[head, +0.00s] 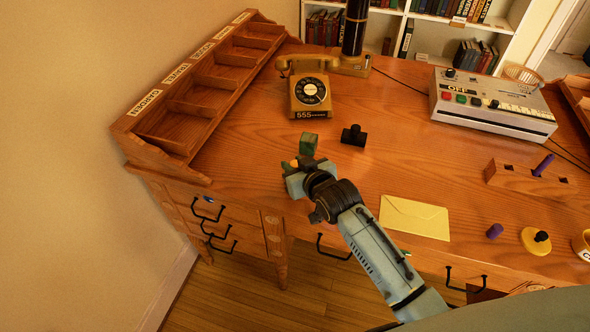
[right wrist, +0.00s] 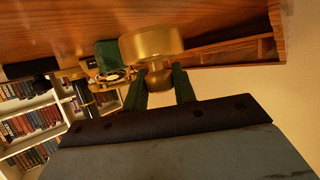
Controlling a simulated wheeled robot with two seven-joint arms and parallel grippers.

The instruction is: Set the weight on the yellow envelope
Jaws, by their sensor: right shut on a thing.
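The yellow envelope (head: 415,217) lies flat near the front of the desk, to the right of my right arm in the head view. My right gripper (head: 298,168) is over the left part of the desk, away from the envelope. It is shut on a brass weight (right wrist: 152,45), gripping the narrow knob with the wide round body beyond the fingers. In the head view only a small yellow bit of the weight (head: 294,163) shows; the gripper hides the rest. I cannot tell whether it touches the desk. My left gripper is not in view.
A green block (head: 309,142) stands just beyond the gripper, with a black knobbed object (head: 354,135) to its right. A telephone (head: 310,92) and wooden sorter (head: 195,95) are behind. A purple peg (head: 495,231) and yellow disc (head: 536,241) lie right of the envelope. The envelope's top is clear.

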